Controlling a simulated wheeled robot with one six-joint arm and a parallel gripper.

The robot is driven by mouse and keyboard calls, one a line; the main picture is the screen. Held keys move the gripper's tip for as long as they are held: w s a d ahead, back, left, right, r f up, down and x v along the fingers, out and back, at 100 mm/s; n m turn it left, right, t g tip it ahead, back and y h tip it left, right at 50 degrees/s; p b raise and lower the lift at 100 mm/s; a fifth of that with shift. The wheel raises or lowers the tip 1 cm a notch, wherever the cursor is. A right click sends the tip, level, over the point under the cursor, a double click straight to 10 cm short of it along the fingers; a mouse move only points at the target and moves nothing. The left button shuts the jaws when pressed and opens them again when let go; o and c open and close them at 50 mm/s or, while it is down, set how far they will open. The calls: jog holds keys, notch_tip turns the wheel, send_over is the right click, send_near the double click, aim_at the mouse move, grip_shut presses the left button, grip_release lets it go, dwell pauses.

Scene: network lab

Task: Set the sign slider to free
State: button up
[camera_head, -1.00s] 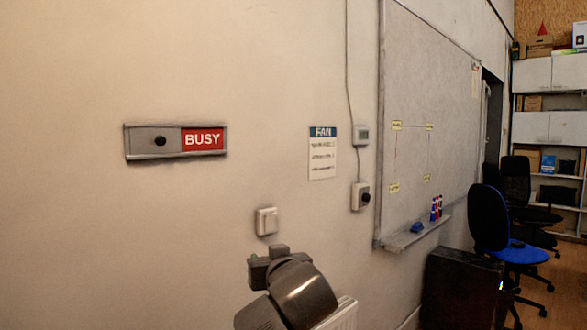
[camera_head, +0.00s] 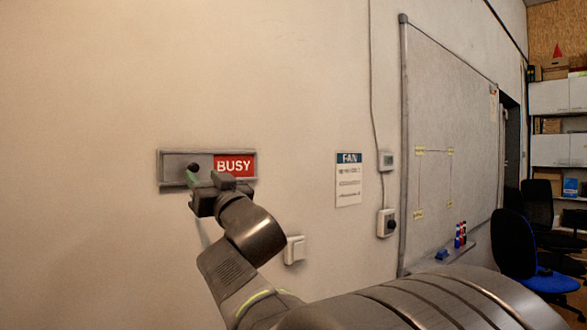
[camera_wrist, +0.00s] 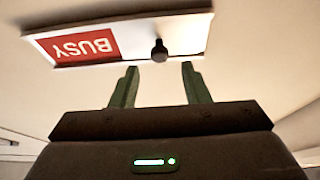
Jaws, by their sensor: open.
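The sign (camera_head: 171,167) is a grey-framed slider on the wall, left of centre in the head view. Its right part shows a red panel with BUSY (camera_head: 235,166), and a dark round knob (camera_head: 194,168) stands out on the grey slider to the left of it. In the wrist view the sign appears upside down, with the knob (camera_wrist: 159,50) and the red panel (camera_wrist: 78,46). My gripper (camera_head: 203,180) is raised in front of the sign, just below the knob. In the wrist view its green fingers (camera_wrist: 160,78) are apart and empty, with the knob ahead between their lines.
A light switch (camera_head: 294,250) is below right of the sign. A FAN notice (camera_head: 348,180), a thermostat (camera_head: 387,161) and a dial box (camera_head: 387,223) are further right. A whiteboard (camera_head: 450,120) and a blue chair (camera_head: 545,282) stand beyond. The wall around the sign is clear.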

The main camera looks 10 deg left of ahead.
aim_at(195, 168)
jog(key=x, duration=0.5)
jog(key=shift+w, duration=0.1)
grip_shut()
